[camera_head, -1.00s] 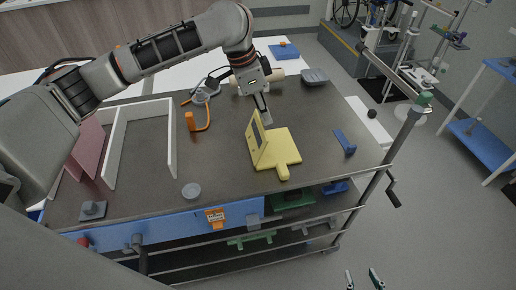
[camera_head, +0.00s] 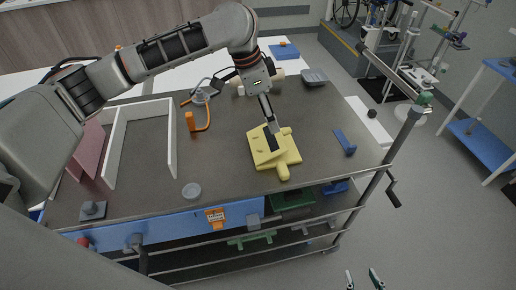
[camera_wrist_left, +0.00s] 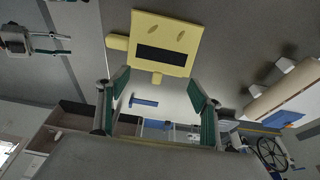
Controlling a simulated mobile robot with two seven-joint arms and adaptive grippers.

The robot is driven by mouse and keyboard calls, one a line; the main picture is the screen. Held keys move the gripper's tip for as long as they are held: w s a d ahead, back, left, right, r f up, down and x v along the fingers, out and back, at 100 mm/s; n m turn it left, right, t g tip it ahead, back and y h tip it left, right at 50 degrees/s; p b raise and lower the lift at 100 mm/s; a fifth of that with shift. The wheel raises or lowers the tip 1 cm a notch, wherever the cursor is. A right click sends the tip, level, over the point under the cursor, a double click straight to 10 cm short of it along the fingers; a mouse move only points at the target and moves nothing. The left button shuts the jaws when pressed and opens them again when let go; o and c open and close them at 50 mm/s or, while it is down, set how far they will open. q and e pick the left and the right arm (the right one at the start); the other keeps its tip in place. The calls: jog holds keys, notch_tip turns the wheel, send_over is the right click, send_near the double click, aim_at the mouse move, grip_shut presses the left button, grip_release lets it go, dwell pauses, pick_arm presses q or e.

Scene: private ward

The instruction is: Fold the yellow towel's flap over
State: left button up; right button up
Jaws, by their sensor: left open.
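The yellow towel (camera_head: 288,150) looks like a stiff yellow panel with a tab at its front, lying on the dark cart top. Its flap (camera_head: 262,157), with a dark strip, lies down over the base. Whether it is fully flat I cannot tell. In the left wrist view the yellow towel (camera_wrist_left: 148,28) is beyond my fingers, strip facing the camera. My left gripper (camera_head: 271,127) is at the flap's far edge; the left wrist view shows its fingers (camera_wrist_left: 160,88) spread with nothing between them. My right gripper (camera_head: 363,280) is open and empty, low over the floor.
A blue bar (camera_head: 345,142) lies right of the towel. A cream roll (camera_head: 277,75) and grey tray (camera_head: 314,77) are behind. The cart's rail (camera_head: 385,165) edges the right.

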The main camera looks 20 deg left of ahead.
pick_arm(q)
notch_tip(320, 180, up, 8)
dwell(0.6)
jog(key=shift+s, duration=0.1)
dwell(0.3)
